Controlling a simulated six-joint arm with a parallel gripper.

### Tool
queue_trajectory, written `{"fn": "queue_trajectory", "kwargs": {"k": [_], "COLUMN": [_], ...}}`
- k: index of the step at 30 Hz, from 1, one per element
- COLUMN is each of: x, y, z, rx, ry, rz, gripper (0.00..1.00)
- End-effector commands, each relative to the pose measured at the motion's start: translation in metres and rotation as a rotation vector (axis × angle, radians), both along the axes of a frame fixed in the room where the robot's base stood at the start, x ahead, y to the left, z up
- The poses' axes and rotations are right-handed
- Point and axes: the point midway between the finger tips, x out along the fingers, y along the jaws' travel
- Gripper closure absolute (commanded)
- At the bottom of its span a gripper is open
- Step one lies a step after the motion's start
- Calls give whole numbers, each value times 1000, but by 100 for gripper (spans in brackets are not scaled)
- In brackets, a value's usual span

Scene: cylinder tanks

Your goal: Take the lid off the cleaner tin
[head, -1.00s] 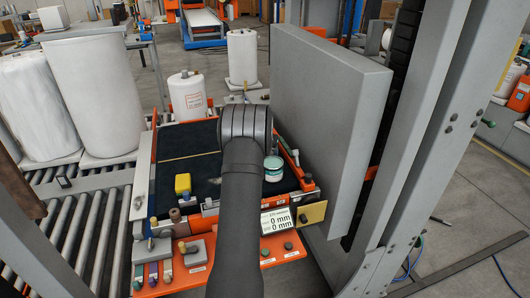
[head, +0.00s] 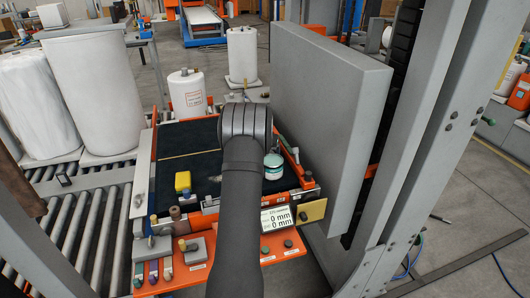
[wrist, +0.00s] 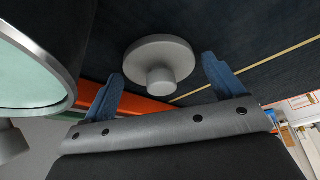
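The tin (head: 273,170), teal with a pale band, stands on the dark mat just right of my arm in the head view. In the wrist view a large round thing with a teal face and a metal rim (wrist: 45,100) fills the left edge, probably the tin. A grey disc with a short round knob (wrist: 160,62) shows beyond my fingers; I cannot tell whether it is the lid. My gripper (wrist: 163,70) is open, its two blue fingers apart with nothing held between them. My arm hides the gripper in the head view.
A yellow block (head: 183,183) lies on the mat (head: 170,145) at left. An orange rail (head: 289,152) edges the right side, near the tin.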

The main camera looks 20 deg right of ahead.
Motion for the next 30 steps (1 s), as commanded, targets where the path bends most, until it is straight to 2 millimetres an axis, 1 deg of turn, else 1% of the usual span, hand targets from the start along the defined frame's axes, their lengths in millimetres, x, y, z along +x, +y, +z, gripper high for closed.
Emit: {"fn": "queue_trajectory", "kwargs": {"k": [13,30], "x": [0,0], "y": [0,0], "z": [1,29], "rx": [0,0], "ry": [0,-2], "rz": [0,0], "gripper": [13,13]}}
